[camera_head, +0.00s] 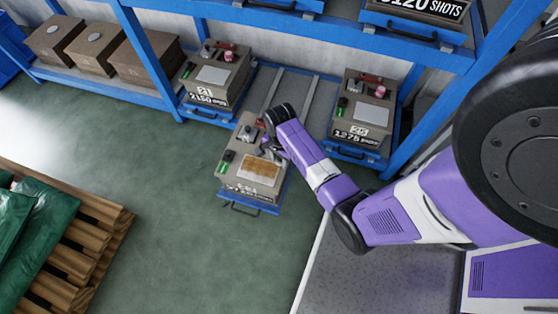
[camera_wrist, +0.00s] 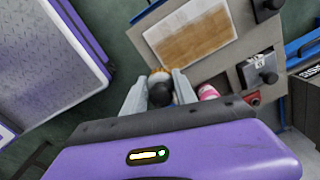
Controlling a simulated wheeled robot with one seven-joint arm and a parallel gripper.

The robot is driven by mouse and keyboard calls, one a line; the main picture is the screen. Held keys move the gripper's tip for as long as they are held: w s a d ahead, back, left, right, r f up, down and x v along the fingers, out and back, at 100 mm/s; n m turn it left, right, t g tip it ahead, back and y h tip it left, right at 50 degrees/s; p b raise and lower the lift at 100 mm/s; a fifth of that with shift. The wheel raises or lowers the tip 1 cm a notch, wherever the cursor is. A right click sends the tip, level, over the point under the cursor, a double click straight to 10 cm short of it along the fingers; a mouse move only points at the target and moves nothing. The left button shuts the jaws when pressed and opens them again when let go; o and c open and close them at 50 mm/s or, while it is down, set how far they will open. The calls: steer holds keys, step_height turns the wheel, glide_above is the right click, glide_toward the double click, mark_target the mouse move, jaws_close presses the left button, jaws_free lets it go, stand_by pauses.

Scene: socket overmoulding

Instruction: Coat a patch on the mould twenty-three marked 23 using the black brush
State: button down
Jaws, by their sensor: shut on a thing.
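A tan mould (camera_head: 236,178) sits on a pulled-out blue tray; its front label is too small to read for certain. On its top is a pale plate whose patch (camera_head: 260,168) is covered with streaky brown. The patch also shows in the wrist view (camera_wrist: 192,38). My gripper (camera_head: 268,151) is over the mould's top, at the patch's edge. In the wrist view, the gripper (camera_wrist: 160,92) is shut on the black brush (camera_wrist: 160,95), whose dark end shows between the fingers. Tan bristles show beyond the fingertips, close to the plate's near edge; I cannot tell whether they touch it.
A pink-red jar (camera_wrist: 208,92) and a metal block (camera_wrist: 258,68) stand on the mould beside my gripper. Other moulds sit on the blue rack to the left (camera_head: 216,77) and right (camera_head: 362,118). A wooden pallet (camera_head: 85,235) with green sacks lies at left. Floor between is clear.

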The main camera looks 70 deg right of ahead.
steer(key=shift+r+p, duration=0.95)
steer(key=shift+r, duration=0.3)
steer(key=shift+f, duration=0.1)
